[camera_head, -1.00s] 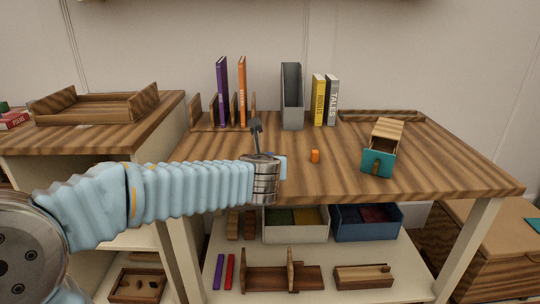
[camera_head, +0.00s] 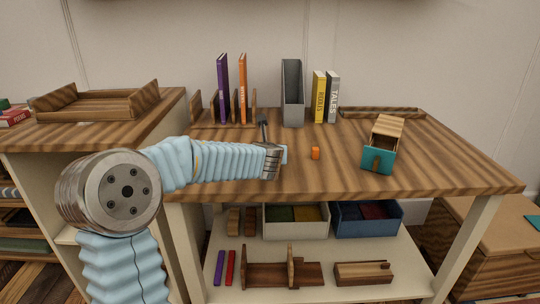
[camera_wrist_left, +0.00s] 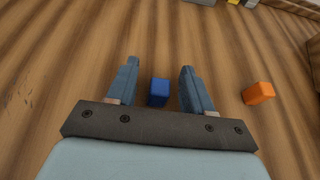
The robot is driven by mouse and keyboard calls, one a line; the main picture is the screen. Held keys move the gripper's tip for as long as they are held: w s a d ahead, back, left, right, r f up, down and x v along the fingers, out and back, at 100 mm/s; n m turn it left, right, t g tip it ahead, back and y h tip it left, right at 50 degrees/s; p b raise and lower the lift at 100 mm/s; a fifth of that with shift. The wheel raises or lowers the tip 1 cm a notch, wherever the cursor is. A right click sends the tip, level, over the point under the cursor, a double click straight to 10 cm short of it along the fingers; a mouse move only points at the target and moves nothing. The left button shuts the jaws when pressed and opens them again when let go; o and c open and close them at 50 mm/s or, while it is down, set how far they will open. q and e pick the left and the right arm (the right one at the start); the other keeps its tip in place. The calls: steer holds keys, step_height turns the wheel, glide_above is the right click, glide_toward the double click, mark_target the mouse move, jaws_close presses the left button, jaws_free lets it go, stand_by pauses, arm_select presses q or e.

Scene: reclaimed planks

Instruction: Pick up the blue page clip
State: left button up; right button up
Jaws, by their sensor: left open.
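The blue page clip (camera_wrist_left: 158,92) is a small blue block on the wooden tabletop in the left wrist view. It lies between the two spread fingers of my left gripper (camera_wrist_left: 157,88), nearer the left finger, with a gap on each side. In the head view my left gripper (camera_head: 283,153) is over the front middle of the table, and the arm and hand hide the clip. My left gripper is open and empty. My right gripper is in neither view.
An orange block (camera_head: 315,153) stands just right of my left gripper. A teal-fronted wooden box (camera_head: 379,159) is farther right. Books in a wooden rack, a grey holder (camera_head: 292,93) and more books (camera_head: 319,97) line the back. The table's front right is clear.

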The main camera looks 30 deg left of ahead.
arm_select(q)
jaws_close()
steer(key=shift+r, duration=0.15)
